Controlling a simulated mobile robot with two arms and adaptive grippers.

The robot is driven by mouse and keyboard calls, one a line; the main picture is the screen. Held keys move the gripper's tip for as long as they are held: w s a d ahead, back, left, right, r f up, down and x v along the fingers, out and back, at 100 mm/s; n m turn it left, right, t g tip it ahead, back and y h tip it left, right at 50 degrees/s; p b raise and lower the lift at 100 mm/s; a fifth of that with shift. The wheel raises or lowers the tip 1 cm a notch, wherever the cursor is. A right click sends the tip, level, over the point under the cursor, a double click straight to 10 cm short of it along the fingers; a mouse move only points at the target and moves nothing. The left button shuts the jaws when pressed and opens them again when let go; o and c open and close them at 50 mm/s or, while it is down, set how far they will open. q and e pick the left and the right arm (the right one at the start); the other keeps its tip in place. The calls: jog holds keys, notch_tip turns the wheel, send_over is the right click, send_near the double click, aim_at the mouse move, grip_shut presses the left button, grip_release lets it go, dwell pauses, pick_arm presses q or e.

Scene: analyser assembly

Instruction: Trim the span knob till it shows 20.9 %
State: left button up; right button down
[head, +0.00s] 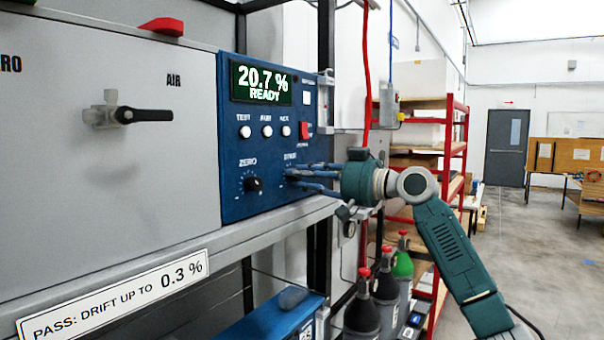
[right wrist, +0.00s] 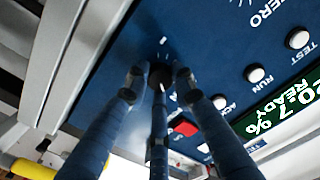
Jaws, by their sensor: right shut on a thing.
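The blue analyser panel (head: 236,190) carries a display (head: 262,84) that reads 20.7 % READY; the reading also shows, rotated, in the right wrist view (right wrist: 285,112). The span knob (right wrist: 160,74) is at the panel's lower right, mostly hidden by my fingers. My right gripper (head: 296,177) reaches in from the right with its blue fingers shut around this knob. In the right wrist view the fingers (right wrist: 157,84) close in on the dark knob from several sides. The black zero knob (head: 254,184) is to the left, untouched. My left gripper is not in view.
White buttons (head: 267,131) and a red switch (head: 305,131) sit above the knobs. A valve with a black lever (head: 143,115) is on the grey panel at left. A label reads PASS: DRIFT UP TO 0.3 % (head: 112,296). Gas cylinders (head: 385,290) stand below my right arm.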

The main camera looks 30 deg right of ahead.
jog(key=shift+r+m+p, duration=0.15)
jog(key=shift+m+p, duration=0.15)
jog(key=shift+m, duration=0.7)
jog(key=shift+r+m+p, duration=0.1)
jog(key=shift+m+p, duration=0.15)
jog(key=shift+m, duration=0.75)
jog(key=shift+d, duration=0.1)
jog(key=c, duration=1.6)
grip_release()
jog(key=shift+o, duration=0.7)
jog(key=shift+f, duration=0.15)
jog(key=v, duration=1.2)
